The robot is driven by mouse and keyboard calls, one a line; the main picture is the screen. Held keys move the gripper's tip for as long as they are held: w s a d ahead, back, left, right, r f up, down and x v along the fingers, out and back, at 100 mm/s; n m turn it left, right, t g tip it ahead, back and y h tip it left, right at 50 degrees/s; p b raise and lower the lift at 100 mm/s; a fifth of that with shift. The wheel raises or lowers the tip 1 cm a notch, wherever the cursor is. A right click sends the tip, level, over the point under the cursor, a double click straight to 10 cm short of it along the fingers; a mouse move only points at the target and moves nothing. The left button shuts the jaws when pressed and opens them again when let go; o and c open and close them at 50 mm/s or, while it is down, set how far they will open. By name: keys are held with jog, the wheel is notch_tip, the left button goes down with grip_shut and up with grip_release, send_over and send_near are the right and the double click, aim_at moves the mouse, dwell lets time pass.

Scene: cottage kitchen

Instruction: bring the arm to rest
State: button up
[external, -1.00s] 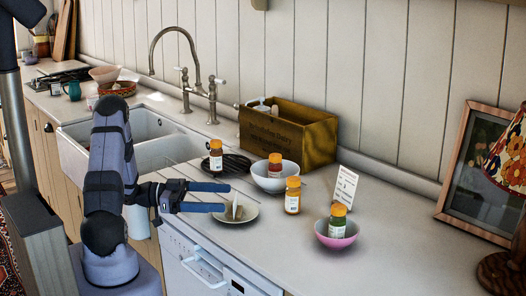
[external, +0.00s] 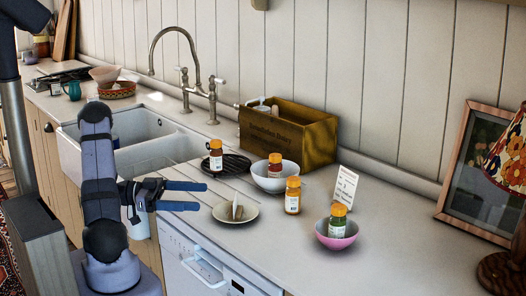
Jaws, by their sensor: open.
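My gripper (external: 203,196) is open and empty, its two blue fingers pointing right. In the picture it is just left of a small cream plate (external: 222,213) with a small upright piece on it. My arm reaches up from its base in front of the counter and bends back down to the gripper. Whether the gripper is over the counter or in front of its edge is hard to tell.
A wooden crate (external: 310,140) and card (external: 343,188) stand behind. The sink (external: 150,152) is left.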

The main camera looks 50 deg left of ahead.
jog(key=w+d+r+n+g+y+p, duration=0.1)
jog(key=w+d+r+n+y+p, duration=0.15)
jog(key=w+d+r+p, duration=0.35)
jog(key=w+d+r+n+g+y+p, duration=0.15)
jog(key=w+d+y+p, duration=0.25)
jog(key=d+p, duration=0.4)
jog(key=s+a+f+n+g+y+b, duration=0.1)
jog(key=s+f+g+y, duration=0.1)
jog(key=s, duration=0.1)
jog(key=s+a+f+n+g+y+b, duration=0.1)
jog(key=s+f+g+y, duration=0.1)
jog(key=s+y, duration=0.1)
jog(key=s+a+f+n+g+y+b, duration=0.1)
jog(key=s+a+f+g+y, duration=0.1)
jog(key=s, duration=0.3)
jog(key=shift+f+y, duration=0.1)
jog(key=shift+y, duration=0.45)
jog(key=s+d+f+n+g+h+b, duration=0.1)
jog(key=s+d+f+g+b, duration=0.3)
jog(key=s, duration=0.6)
jog(key=shift+d+f+n+h+b, duration=0.35)
jog(key=shift+d+n+b, duration=0.2)
jog(key=shift+d, duration=0.6)
